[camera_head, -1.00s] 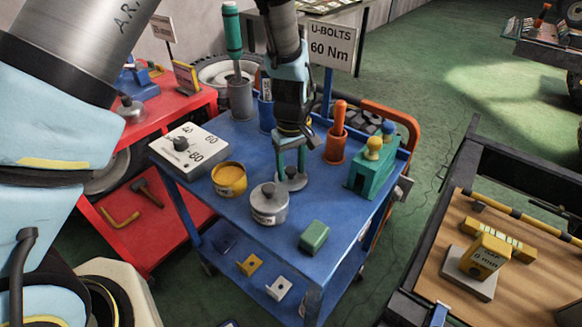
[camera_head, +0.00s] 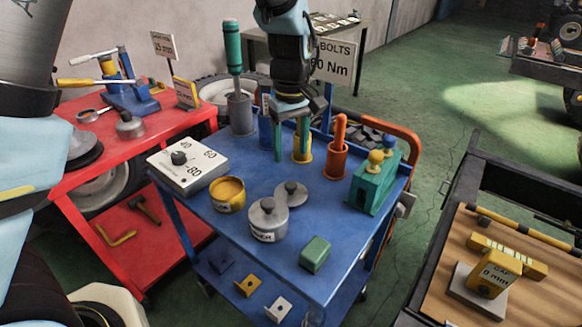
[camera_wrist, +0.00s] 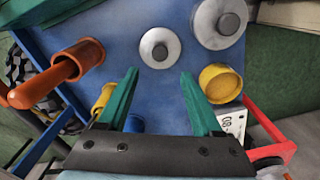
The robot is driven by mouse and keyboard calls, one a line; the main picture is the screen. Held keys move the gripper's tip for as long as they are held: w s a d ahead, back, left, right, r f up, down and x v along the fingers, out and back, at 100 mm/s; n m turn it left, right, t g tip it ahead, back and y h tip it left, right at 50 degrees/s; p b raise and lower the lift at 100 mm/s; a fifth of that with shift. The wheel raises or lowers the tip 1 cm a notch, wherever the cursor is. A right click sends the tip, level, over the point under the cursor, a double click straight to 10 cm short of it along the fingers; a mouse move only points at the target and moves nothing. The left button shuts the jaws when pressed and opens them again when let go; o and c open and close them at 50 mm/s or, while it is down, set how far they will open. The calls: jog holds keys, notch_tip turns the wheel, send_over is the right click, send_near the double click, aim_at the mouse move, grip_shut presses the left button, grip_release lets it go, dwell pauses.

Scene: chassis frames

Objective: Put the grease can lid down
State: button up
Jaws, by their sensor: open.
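The grey round lid (camera_head: 291,194) with a knob lies on the blue cart top, knob up. It shows whole in the wrist view (camera_wrist: 159,48), a small gap from the lidded grey can. The open yellow can (camera_head: 228,194), with yellow stuff inside, stands left of the lid; it also shows in the wrist view (camera_wrist: 220,83). The lidded grey can (camera_head: 267,221) stands in front of the lid; its label is only partly readable. My gripper (camera_head: 291,146) is open and empty above the cart, behind the lid. Its green fingers (camera_wrist: 160,74) hold nothing.
A white dial box (camera_head: 188,164) is left of the yellow can. An orange-handled tool in a cup (camera_head: 337,155), a green block with knobs (camera_head: 373,184) and a small green block (camera_head: 315,254) stand to the right. Tall holders line the back. The front middle is clear.

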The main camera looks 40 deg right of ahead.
jog(key=shift+r, duration=0.75)
jog(key=w+a+r, duration=0.1)
jog(key=w+a, duration=0.8)
jog(key=a, duration=0.3)
jog(key=a+r+t, duration=0.1)
jog(key=a, duration=2.8)
jog(key=shift+r+t, duration=0.25)
jog(key=shift+t, duration=0.05)
